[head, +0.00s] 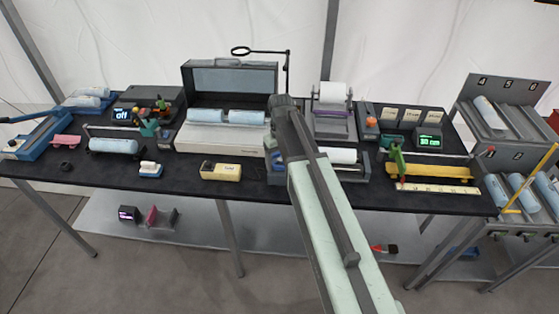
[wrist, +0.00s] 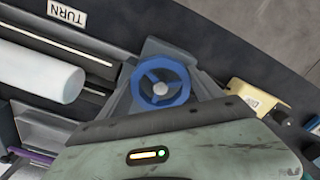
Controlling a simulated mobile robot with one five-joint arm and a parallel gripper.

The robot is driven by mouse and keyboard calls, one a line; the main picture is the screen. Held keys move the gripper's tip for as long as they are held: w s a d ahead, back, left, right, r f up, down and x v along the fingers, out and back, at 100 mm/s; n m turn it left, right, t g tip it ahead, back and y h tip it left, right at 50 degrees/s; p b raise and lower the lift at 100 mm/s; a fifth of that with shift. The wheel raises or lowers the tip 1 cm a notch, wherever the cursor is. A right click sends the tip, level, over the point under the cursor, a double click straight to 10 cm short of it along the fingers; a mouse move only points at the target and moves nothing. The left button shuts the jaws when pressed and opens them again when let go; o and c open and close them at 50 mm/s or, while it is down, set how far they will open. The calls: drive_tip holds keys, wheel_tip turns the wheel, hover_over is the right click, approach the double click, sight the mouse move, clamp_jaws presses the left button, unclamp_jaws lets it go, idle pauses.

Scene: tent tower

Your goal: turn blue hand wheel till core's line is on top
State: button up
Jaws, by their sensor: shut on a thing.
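The blue hand wheel (wrist: 161,82) shows face-on in the wrist view, with its spokes and a pale hub. My gripper (wrist: 163,88) is at the wheel and shut on it; its jaw tips are hard to make out against the grey parts around the wheel. The white core (wrist: 38,78) lies to the left of the wheel in the wrist view. In the head view the core (head: 338,156) lies in its grey stand, just right of my arm. My arm hides most of the wheel there. I cannot make out a line on the core in either view.
A TURN label (wrist: 66,12) lies beyond the core. A yellow dispenser (head: 221,172) stands left of my arm. A grey machine with a paper roll (head: 333,93) stands behind the core. A yellow ruler (head: 437,188) lies to the right.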

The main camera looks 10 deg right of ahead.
sight(280, 160)
idle(0.3)
drive_tip(key=o, duration=1.4)
drive_tip(key=shift+r, duration=0.1)
wheel_tip(280, 160, up, 8)
drive_tip(key=p, duration=0.8)
drive_tip(key=shift+f, duration=0.2)
